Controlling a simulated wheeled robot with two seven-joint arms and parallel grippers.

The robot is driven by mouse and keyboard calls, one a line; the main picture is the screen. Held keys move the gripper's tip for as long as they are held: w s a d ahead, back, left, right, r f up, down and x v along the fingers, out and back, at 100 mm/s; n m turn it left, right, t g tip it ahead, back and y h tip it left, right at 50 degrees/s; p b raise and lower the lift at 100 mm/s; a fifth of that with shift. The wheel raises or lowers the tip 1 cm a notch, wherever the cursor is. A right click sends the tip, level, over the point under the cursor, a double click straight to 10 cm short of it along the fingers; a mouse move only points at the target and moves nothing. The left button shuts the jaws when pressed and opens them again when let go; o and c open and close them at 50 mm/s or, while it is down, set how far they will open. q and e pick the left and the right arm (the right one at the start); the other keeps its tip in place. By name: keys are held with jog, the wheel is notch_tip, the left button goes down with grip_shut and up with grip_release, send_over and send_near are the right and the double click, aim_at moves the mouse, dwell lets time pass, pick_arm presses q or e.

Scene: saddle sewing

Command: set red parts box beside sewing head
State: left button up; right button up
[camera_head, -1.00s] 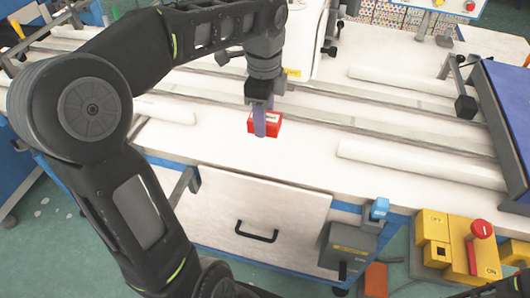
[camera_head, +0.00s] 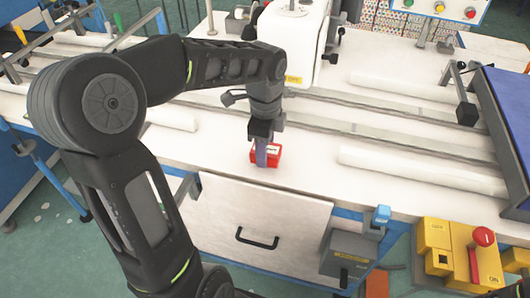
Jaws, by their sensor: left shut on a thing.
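The red parts box (camera_head: 273,154) is at the front part of the white table (camera_head: 225,150), above the drawer front. My left gripper (camera_head: 261,160) points down and is shut on the box, its finger covering part of the box's left side. Whether the box touches the tabletop is hard to tell. The white sewing head (camera_head: 297,40) stands behind the box, at the top middle. My right gripper is not in view.
White rolls (camera_head: 420,171) lie on the table to the right. Metal rails (camera_head: 400,137) cross the table behind the box. A blue-topped panel (camera_head: 505,110) is at the right edge. A yellow control box with a red button (camera_head: 483,237) is at front right.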

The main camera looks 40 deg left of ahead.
pick_arm(q)
jog(key=shift+f, duration=0.8)
jog(key=shift+f, duration=0.2)
jog(key=o, duration=1.4)
jog(key=shift+r, duration=0.15)
notch_tip(320, 180, up, 12)
jog(key=shift+r, duration=0.1)
